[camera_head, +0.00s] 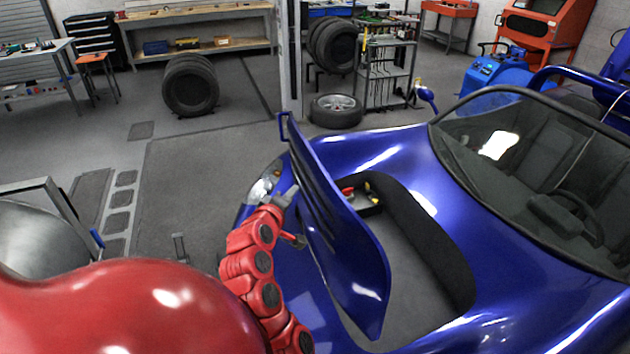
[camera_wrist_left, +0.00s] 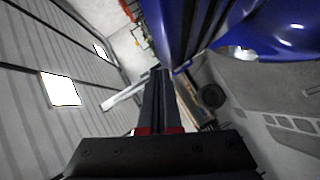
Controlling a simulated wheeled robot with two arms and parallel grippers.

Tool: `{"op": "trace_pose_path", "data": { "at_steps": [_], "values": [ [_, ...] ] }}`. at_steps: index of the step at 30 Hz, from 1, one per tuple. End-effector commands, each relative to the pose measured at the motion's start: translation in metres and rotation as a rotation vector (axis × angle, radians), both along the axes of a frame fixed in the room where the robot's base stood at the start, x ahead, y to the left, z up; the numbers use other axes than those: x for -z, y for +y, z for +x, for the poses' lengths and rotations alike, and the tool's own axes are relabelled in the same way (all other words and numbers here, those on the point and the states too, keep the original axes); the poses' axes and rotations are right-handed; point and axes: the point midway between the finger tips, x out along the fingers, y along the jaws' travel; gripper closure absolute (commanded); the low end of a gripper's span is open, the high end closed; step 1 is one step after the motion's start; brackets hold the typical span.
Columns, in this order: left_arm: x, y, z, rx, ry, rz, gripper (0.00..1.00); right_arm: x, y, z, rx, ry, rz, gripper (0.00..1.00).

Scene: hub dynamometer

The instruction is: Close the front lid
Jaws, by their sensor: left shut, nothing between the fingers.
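The blue car's front lid (camera_head: 335,235) stands raised, steeply tilted, over the open front compartment in the head view. My left gripper (camera_head: 289,196) is beside the lid's outer face, on its left side. Whether it touches the lid is unclear. In the left wrist view the dark fingers of my left gripper (camera_wrist_left: 162,75) are together with nothing between them. The blue lid (camera_wrist_left: 178,25) shows just beyond them, at the top. My right gripper is in neither view.
The front compartment (camera_head: 425,285) is open, with small red and yellow items at its far end. The windshield (camera_head: 530,160) is behind it. Tires (camera_head: 190,86), a shelf rack (camera_head: 388,70) and a workbench (camera_head: 200,18) stand farther back. Grey floor left of the car is mostly clear.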

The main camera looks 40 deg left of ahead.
Motion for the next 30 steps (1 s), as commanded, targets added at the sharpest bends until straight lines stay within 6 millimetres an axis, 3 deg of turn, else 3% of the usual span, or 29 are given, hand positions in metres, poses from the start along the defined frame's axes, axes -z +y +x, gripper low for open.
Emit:
{"op": "trace_pose_path", "data": {
  "at_steps": [8,17,19,30],
  "values": [
    [-0.001,-0.001,-0.013,0.036,0.031,-0.086,1.00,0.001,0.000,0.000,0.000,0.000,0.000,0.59],
    [0.012,0.006,0.008,0.038,0.025,-0.083,1.00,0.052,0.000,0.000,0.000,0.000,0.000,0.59],
    [0.003,0.010,0.016,0.037,0.031,-0.087,1.00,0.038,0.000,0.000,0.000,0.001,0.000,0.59],
    [0.021,0.032,0.067,0.037,0.035,-0.088,1.00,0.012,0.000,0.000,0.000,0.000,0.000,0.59]
  ]
}}
